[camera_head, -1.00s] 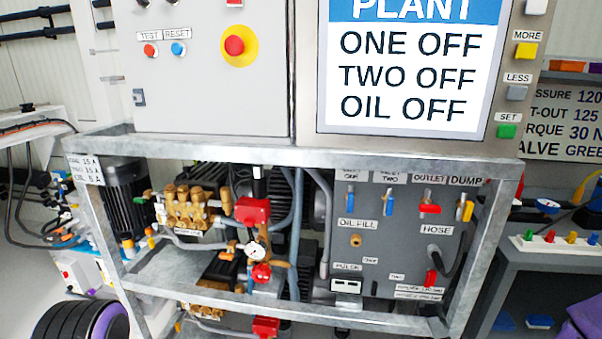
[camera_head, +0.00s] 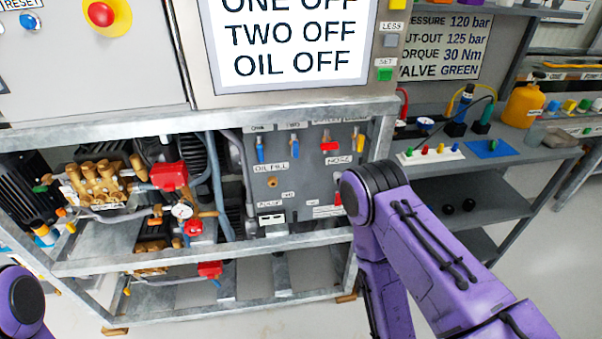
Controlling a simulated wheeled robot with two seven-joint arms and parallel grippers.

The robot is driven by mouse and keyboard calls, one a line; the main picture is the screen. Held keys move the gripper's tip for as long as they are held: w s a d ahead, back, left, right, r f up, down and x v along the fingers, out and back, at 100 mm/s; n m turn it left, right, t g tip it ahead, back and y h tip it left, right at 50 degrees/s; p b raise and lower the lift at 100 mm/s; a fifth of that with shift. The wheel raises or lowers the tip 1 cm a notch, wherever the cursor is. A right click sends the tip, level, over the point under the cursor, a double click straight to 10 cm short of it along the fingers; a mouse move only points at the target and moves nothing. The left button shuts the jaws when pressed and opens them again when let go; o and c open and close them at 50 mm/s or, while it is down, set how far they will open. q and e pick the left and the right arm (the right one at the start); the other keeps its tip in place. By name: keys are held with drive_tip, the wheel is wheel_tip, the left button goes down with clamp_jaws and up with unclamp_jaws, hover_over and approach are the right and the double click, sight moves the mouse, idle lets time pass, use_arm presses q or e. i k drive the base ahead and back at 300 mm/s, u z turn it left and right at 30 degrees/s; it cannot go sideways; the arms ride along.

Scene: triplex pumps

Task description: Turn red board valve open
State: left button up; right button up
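The grey valve board (camera_head: 290,225) stands in the right half of the metal frame in the head view. A red valve handle (camera_head: 329,147) sits near its top right, under a label too small to read now. The handle looks roughly crosswise, while the two blue handles (camera_head: 260,150) and the yellow one (camera_head: 355,140) hang upright. A smaller red handle (camera_head: 338,198) sits lower right, beside my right arm. My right arm crosses in front of the board's right edge, with its gripper out of view. Only a purple link of my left arm shows at bottom left.
Left of the board are brass pumps (camera_head: 97,182), a red box-like part (camera_head: 169,176) and a gauge (camera_head: 182,210). The frame's top rail (camera_head: 200,122) runs above the board. A shelf bench (camera_head: 500,165) with small coloured items stands right. Floor is open in front.

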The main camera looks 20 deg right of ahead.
sight(326, 145)
drive_tip(key=k, duration=0.5)
drive_tip(key=z, duration=1.6)
drive_tip(key=i, duration=0.85)
drive_tip(key=u, duration=1.15)
